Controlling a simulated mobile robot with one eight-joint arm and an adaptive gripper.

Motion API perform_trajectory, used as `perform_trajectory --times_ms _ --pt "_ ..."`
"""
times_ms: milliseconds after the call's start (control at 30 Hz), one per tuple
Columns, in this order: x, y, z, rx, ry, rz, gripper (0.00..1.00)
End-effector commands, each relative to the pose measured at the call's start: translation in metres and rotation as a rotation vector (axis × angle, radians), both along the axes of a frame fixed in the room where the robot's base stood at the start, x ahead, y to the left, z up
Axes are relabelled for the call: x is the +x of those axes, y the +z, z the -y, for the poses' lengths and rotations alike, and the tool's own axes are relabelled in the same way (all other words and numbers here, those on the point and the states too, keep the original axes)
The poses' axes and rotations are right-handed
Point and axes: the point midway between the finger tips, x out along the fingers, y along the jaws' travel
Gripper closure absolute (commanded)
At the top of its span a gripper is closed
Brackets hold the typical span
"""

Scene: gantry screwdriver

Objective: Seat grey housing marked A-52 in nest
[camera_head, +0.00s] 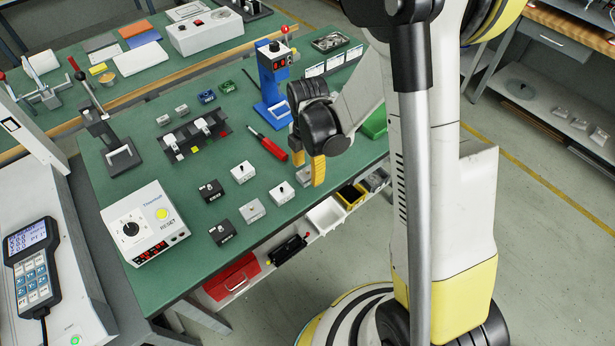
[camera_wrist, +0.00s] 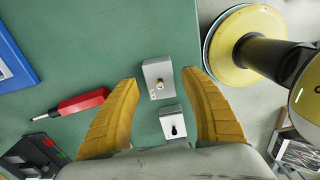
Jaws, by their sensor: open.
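Several small housings stand on the green bench; no A-52 lettering is legible on any. One grey housing (camera_wrist: 158,77) with a metal knob lies between my fingertips in the wrist view. It is partly hidden by a finger in the head view (camera_head: 304,177). My gripper (camera_head: 308,160) is open over it, its yellow fingers (camera_wrist: 160,82) spread with gaps on both sides. A pale housing with a black keyhole-shaped mark (camera_wrist: 173,122) sits nearer the palm; it also shows in the head view (camera_head: 281,193). A black fixture (camera_head: 177,147) stands left; I cannot tell which nest is meant.
Other housings are grey (camera_head: 252,210), white (camera_head: 243,172) and black (camera_head: 211,191). A red screwdriver (camera_head: 270,147) and blue press (camera_head: 270,75) are near my gripper. A control box (camera_head: 145,222) stands front left. Bins (camera_head: 327,215) hang below the bench's front edge.

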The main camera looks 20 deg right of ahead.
Motion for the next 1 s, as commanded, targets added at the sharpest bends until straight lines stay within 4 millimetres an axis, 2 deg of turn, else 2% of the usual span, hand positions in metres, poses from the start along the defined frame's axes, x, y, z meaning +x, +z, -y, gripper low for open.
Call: perform_trajectory --times_ms 33,100,200,567,1000 --pt "0.000 0.000 0.000 0.000 0.000 0.000 0.54" --pt "0.000 0.000 0.000 0.000 0.000 0.000 0.75" --pt "0.000 0.000 0.000 0.000 0.000 0.000 1.00" --pt "0.000 0.002 0.000 0.000 0.000 0.000 1.00" --pt "0.000 0.038 0.000 0.000 0.000 0.000 1.00"
